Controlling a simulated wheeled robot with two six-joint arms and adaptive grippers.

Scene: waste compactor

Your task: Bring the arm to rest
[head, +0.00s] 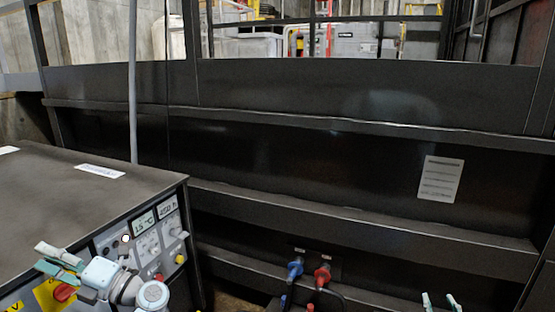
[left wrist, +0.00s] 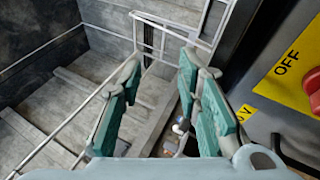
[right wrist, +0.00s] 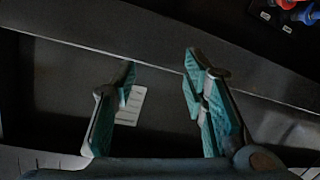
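My left gripper (head: 60,262) is in front of the control cabinet's panel at the lower left of the head view. In the left wrist view my left gripper (left wrist: 157,80) is open, with nothing between its green pads. My right gripper (head: 440,300) shows only its fingertips at the bottom edge of the head view, at the right. In the right wrist view my right gripper (right wrist: 160,72) is open and empty, in front of the dark compactor wall (right wrist: 60,85).
The control cabinet (head: 90,190) has a red knob (head: 65,292), partly behind my left gripper. A blue plug (head: 295,269) and a red plug (head: 322,276) sit low on the dark compactor (head: 300,155). A paper notice (head: 440,179) is on its wall. Railings run along the top.

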